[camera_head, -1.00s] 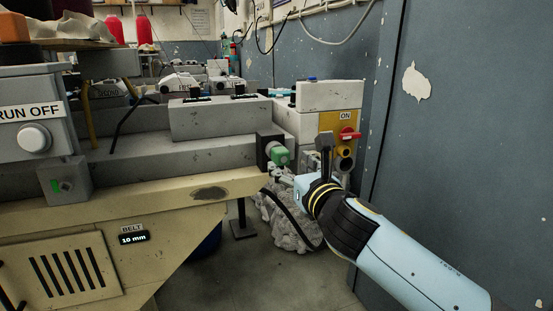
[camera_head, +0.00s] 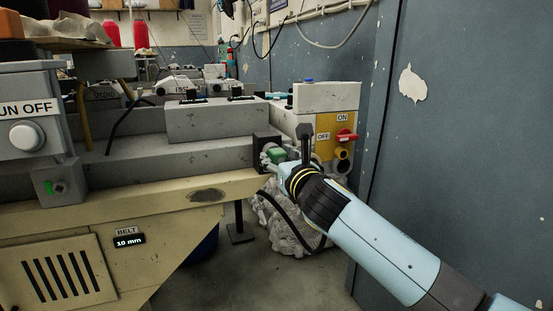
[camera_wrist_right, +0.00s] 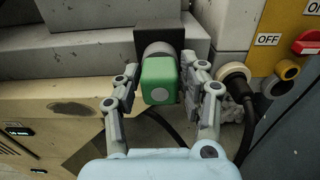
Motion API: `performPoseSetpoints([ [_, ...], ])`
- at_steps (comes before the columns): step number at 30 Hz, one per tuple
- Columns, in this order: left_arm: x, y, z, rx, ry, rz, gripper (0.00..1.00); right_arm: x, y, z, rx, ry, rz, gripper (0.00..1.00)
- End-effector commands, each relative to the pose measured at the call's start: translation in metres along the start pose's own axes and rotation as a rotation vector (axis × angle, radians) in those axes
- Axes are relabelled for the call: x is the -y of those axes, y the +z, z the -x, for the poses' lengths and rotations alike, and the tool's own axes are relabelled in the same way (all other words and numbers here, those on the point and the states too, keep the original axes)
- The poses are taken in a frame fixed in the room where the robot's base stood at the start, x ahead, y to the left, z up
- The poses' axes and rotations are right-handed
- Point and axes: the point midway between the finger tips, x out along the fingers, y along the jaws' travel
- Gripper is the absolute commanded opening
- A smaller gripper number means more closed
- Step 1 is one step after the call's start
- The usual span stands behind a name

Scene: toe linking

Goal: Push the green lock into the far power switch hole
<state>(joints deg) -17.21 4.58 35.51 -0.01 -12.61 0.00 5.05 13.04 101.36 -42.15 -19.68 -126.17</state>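The green lock (camera_head: 278,155) is a green block on a grey round stem, sitting in a black mount at the machine's right end. It also shows in the right wrist view (camera_wrist_right: 160,80). My right gripper (camera_head: 272,160) is open around it, one finger on each side; in the right wrist view narrow gaps appear beside the block. The power switch (camera_head: 345,135) is a red knob on a yellow panel with ON and OFF labels. A dark hole with a yellow ring (camera_head: 342,153) is just below it. My left gripper is not in view.
A grey box with a small green switch (camera_head: 57,187) hangs at the left of the machine. A black cable (camera_head: 283,216) and a crumpled grey bag (camera_head: 275,228) lie under the lock. A blue wall (camera_head: 460,150) closes the right side.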

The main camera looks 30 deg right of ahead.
Motion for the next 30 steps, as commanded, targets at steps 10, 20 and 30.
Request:
performPoseSetpoints([
  [10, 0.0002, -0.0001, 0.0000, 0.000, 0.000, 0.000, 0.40, 0.0000, -0.0001, 0.0002, 0.000, 0.000, 0.000, 0.00],
  [20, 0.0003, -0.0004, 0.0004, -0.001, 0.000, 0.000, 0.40, -0.0001, 0.0002, 0.0008, 0.000, 0.000, 0.000, 0.00],
  [30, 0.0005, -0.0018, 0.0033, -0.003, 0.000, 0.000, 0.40, -0.0002, 0.0008, 0.0070, 0.001, 0.000, 0.001, 0.00],
])
